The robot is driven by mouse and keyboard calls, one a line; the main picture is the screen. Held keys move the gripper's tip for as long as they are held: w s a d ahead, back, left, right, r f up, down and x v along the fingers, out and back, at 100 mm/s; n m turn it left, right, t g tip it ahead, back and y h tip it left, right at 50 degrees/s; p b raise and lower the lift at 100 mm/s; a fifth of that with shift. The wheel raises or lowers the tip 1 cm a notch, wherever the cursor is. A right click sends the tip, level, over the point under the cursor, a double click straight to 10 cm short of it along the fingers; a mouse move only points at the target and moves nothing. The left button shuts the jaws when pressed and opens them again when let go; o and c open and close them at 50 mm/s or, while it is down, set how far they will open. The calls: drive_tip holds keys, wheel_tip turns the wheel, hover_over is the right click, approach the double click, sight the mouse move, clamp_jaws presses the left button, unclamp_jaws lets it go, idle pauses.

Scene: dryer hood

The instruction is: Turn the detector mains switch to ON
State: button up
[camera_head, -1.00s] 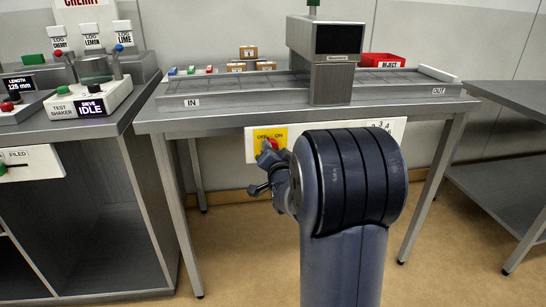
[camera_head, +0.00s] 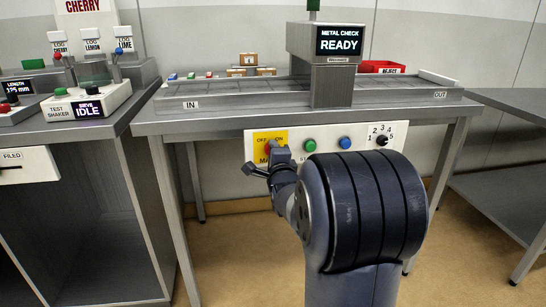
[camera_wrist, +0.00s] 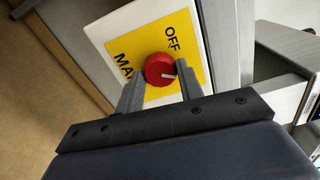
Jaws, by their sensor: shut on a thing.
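The mains switch is a red round knob (camera_wrist: 159,68) on a yellow plate (camera_wrist: 186,37), which also shows in the head view (camera_head: 262,138). In the wrist view the knob's white mark points to the right, towards my right finger and not at the word OFF. My gripper (camera_wrist: 160,78) is shut on the red knob, a finger on each side. The metal detector's screen (camera_head: 339,41) is lit and reads METAL CHECK READY.
The white panel (camera_head: 327,143) also carries a green button (camera_head: 309,146), a blue button (camera_head: 345,143) and a black numbered selector (camera_head: 382,141). It hangs under the front of the conveyor table (camera_head: 230,122). A cabinet (camera_head: 75,147) stands left, another table (camera_head: 510,120) right.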

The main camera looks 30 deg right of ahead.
drive_tip(key=shift+m, duration=1.3)
drive_tip(key=o, duration=1)
drive_tip(key=p+v, duration=0.1)
drive_tip(key=v, duration=0.9)
drive_tip(key=shift+s+a+p, duration=0.1)
drive_tip(key=shift+s+p, duration=0.2)
drive_tip(key=shift+s, duration=0.05)
drive_tip(key=shift+w, duration=0.1)
